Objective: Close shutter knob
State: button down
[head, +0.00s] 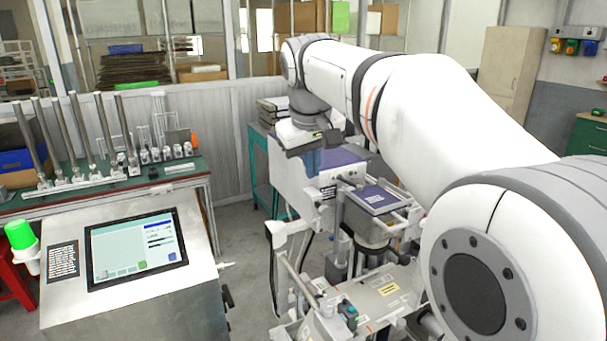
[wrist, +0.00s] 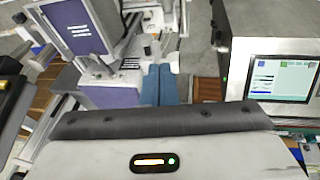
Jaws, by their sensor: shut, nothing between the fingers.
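My gripper (wrist: 159,72) shows in the wrist view as two blue fingers side by side with no gap between them. They are shut and hold nothing. In the head view my gripper (head: 313,162) hangs at the end of the arm, in front of the machine's purple panel (head: 340,157). The grey and purple machine (wrist: 78,24) stands left of the fingers in the wrist view. I cannot make out the shutter knob for certain in either view. Parts of the machine are hidden behind my arm in the head view.
A metal console with a touchscreen (head: 137,247) stands at the left front; its screen (wrist: 279,78) is at the right in the wrist view. A green-topped bench (head: 185,180) with metal posts is behind it. Some floor shows between bench and machine.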

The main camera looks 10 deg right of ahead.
jog(key=w+r, duration=0.2)
jog(key=p, duration=0.1)
send_near(320, 208)
notch_tip(320, 208, down, 2)
jog(key=w+a, duration=0.1)
jog(key=f, duration=0.1)
jog(key=d+f, duration=0.1)
jog(key=w+f+p, duration=0.1)
jog(key=shift+d+f, duration=0.25)
jog(key=shift+f, duration=0.3)
notch_tip(320, 208, down, 4)
jog(key=b, duration=0.2)
jog(key=shift+s+b, duration=0.15)
jog(key=shift+b, duration=0.25)
jog(key=shift+f, duration=0.1)
